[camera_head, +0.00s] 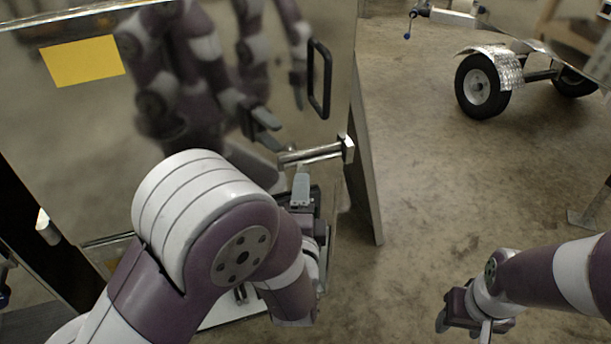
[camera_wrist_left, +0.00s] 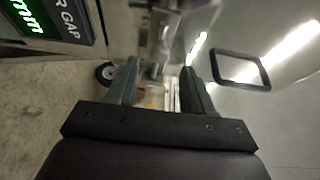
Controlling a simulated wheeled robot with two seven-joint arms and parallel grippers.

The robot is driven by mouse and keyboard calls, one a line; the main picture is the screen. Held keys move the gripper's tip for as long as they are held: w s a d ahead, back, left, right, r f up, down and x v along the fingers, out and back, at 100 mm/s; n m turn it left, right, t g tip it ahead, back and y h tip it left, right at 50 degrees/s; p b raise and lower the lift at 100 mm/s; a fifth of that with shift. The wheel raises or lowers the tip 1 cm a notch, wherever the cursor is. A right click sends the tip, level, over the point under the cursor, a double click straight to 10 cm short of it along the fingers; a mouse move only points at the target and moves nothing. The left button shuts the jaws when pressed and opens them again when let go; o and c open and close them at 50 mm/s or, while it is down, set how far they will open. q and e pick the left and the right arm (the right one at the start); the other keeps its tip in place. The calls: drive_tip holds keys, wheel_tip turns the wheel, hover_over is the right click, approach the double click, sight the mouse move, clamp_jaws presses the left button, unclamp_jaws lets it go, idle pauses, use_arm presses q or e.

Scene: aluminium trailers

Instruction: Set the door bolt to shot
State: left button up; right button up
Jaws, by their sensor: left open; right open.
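The door (camera_head: 85,130) is a mirror-like metal panel on the left of the head view, with a black pull handle (camera_head: 319,80). The bolt (camera_head: 312,154) is a round silver bar lying across the door near its right edge, with a squarish metal block (camera_head: 347,149) at its right end. My left gripper (camera_head: 301,185) is just below the bar; one grey finger shows there. In the left wrist view my left gripper (camera_wrist_left: 160,82) is open, with blurred metal parts beyond its fingers. I cannot tell whether it touches the bolt. My right gripper (camera_head: 465,316) is open and empty, low at the right.
A yellow label (camera_head: 82,61) is on the door. A narrow upright panel (camera_head: 364,190) stands right of the bolt. A trailer wheel (camera_head: 482,87) is at the back right. Concrete floor (camera_head: 440,170) between is clear. A black box with a green display (camera_wrist_left: 45,20) shows in the wrist view.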

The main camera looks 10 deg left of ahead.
use_arm(q)
drive_tip(key=b+x, duration=0.1)
drive_tip(key=x, duration=0.5)
drive_tip(key=shift+w, duration=0.35)
use_arm(e)
wheel_tip(320, 180, down, 2)
drive_tip(key=shift+f, duration=0.1)
